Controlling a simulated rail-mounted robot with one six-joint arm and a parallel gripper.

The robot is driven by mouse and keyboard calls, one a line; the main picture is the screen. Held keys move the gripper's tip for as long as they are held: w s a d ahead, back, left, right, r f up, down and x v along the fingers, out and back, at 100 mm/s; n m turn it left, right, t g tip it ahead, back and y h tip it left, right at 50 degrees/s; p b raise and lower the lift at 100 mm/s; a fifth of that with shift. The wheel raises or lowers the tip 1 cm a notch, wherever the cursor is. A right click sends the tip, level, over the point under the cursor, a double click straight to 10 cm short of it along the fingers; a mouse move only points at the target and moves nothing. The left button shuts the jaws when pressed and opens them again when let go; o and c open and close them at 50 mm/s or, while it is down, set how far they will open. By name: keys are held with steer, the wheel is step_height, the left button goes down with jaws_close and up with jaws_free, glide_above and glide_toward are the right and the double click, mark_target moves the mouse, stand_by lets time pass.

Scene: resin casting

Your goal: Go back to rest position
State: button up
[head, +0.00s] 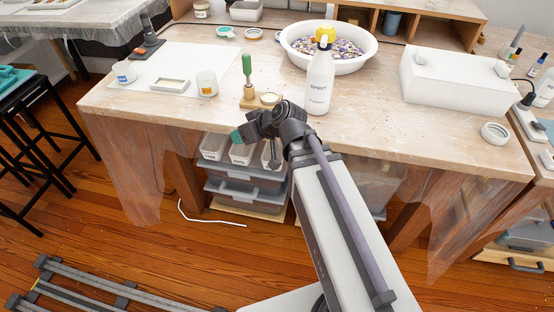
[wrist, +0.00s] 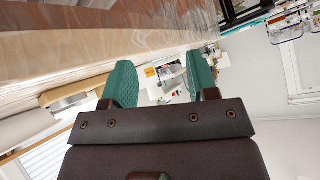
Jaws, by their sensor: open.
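My gripper (wrist: 160,84) is open and empty in the wrist view, with its two green-padded fingers apart and nothing between them. In the head view my gripper (head: 237,137) is at the front edge of the wooden workbench (head: 360,132), pointing left. My arm is folded in front of the bench. A white bottle with a yellow cap (head: 319,80) stands upright on the bench just behind my wrist. A green-handled tool (head: 247,68) stands upright in a wooden block behind the gripper.
On the bench are a white bowl (head: 290,49) of colourful bits, white cups (head: 207,84), a small tray (head: 170,85), a white box (head: 455,80) and a tape roll (head: 495,133). Grey bins (head: 245,192) sit below. A black stool (head: 45,150) stands left. The floor at front left holds rails (head: 85,290).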

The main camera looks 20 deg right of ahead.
steer(key=s+d+f+m+g+h, duration=0.2)
steer(key=s+d+f+g+h, duration=0.15)
steer(key=s, duration=0.25)
steer(key=s+d+f+m+g+h, duration=0.2)
steer(key=s+f+m+g+h, duration=0.15)
steer(key=s, duration=0.25)
step_height(320, 180, up, 22)
steer(key=p, duration=2.1)
steer(key=shift+w+d+n+y, duration=0.15)
steer(key=shift+w+n+y, duration=0.1)
steer(key=shift+n+y, duration=0.1)
